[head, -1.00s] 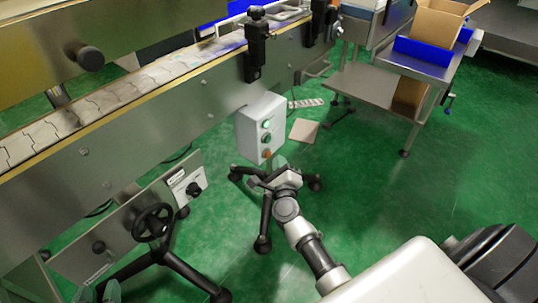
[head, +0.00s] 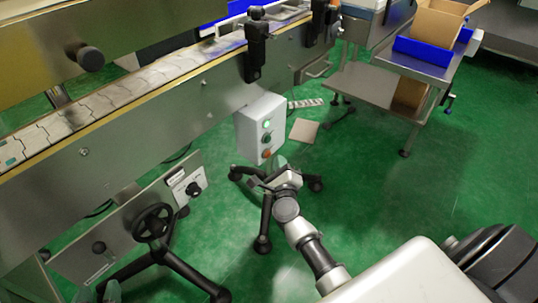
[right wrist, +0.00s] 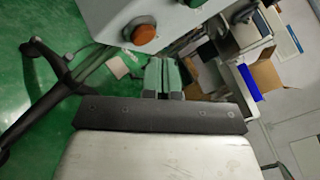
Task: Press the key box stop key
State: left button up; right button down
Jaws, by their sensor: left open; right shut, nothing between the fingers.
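The key box (head: 250,135) is a light grey box on the side of the conveyor in the head view. Its face has a bright green light, a green key and, lowest, an orange key (head: 266,154). The orange key also shows large in the right wrist view (right wrist: 140,33), beside the green key (right wrist: 194,2). My right gripper (head: 279,162) is shut and empty, just below and right of the orange key, seemingly apart from it. Its fingers show together in the right wrist view (right wrist: 162,76).
The conveyor (head: 190,100) runs across the left, with a handwheel (head: 153,222) and black feet below it. A stand with a blue tray (head: 425,52) and a cardboard box (head: 438,18) is at upper right. Green floor is clear at right.

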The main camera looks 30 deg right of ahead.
dwell(0.7)
pick_arm(q)
jog(key=shift+r, duration=0.1)
pick_arm(e)
jog(key=shift+w+a, duration=0.2)
jog(key=shift+w, duration=0.2)
pick_arm(q)
jog(key=shift+w+d+r+t, duration=0.15)
jog(key=shift+w+r+t, duration=0.1)
jog(key=shift+r+t, duration=0.15)
pick_arm(e)
jog(key=shift+w+a, duration=0.15)
jog(key=shift+w, duration=0.2)
pick_arm(q)
jog(key=shift+f, duration=0.1)
pick_arm(e)
jog(key=shift+s, duration=0.1)
pick_arm(q)
jog(key=shift+s+a+f+g+y+p, duration=0.15)
jog(key=shift+s+a+f+g+p, duration=0.1)
jog(key=shift+s+f+g, duration=0.35)
jog(key=shift+s+a+f+g+y+p, duration=0.15)
jog(key=shift+s+a+f+g, duration=0.2)
jog(key=shift+f+g, duration=0.35)
pick_arm(e)
jog(key=s+d, duration=0.2)
jog(key=s, duration=0.4)
jog(key=shift+d, duration=0.3)
pick_arm(q)
jog(key=shift+d, duration=0.1)
